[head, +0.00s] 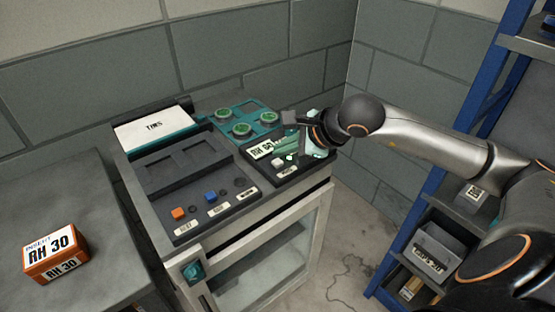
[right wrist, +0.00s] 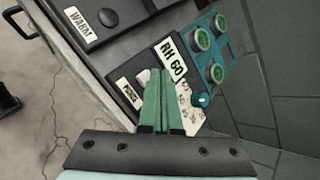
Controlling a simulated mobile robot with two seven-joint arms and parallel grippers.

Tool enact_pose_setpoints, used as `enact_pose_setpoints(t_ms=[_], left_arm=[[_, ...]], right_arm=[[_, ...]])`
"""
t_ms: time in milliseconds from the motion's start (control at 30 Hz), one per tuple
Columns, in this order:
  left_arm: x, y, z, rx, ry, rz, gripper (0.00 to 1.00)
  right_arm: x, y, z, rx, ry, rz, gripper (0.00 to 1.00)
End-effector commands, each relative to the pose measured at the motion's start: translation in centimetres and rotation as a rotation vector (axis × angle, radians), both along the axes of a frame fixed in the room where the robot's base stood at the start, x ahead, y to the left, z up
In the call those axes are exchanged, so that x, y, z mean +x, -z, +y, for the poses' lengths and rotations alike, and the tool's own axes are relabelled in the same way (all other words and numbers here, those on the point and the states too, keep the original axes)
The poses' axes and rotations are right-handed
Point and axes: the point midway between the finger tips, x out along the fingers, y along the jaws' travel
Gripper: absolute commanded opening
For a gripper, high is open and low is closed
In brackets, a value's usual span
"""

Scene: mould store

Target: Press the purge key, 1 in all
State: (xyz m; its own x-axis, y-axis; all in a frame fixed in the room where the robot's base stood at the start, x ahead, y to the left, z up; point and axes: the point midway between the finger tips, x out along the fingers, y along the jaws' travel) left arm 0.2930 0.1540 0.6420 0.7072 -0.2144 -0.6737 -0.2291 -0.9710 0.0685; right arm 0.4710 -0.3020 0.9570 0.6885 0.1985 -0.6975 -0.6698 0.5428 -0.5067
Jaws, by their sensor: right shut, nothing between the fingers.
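The purge key is a small white key (head: 278,163) on the dark right-hand panel of the console, beside a white label (head: 287,171). In the right wrist view the white key (right wrist: 143,76) stands by a label that seems to read PURGE (right wrist: 129,93). My right gripper (head: 290,150) is over this panel, its green fingers together and empty. In the right wrist view the fingertips (right wrist: 161,74) appear just right of the key; I cannot tell whether they touch it. My left gripper is not in view.
The console also has an orange key (head: 178,213), a blue key (head: 211,196) and a black key (head: 240,183). An RH 60 card (right wrist: 174,58) and green round parts on a teal tray (head: 257,106) are close by. An RH 30 box (head: 55,254) is left; a blue rack (head: 440,170) is right.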

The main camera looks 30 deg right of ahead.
Motion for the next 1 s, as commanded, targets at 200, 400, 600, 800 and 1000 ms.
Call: enact_pose_setpoints(t_ms=[200,400,600,800,1000], left_arm=[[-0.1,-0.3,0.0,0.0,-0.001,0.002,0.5],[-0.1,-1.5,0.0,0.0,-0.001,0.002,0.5],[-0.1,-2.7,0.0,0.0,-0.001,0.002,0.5],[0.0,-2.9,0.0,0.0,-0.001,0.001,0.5],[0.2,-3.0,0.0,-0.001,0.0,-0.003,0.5]], right_arm=[[0.0,-0.6,0.0,0.0,0.0,-0.001,0.0],[0.1,-2.6,0.0,0.0,0.0,-0.004,0.0],[0.1,-4.6,0.0,0.0,0.0,-0.004,0.0],[0.0,-5.1,0.0,0.0,-0.001,-0.002,0.0],[0.0,-5.0,0.0,0.0,0.0,-0.001,0.0]])
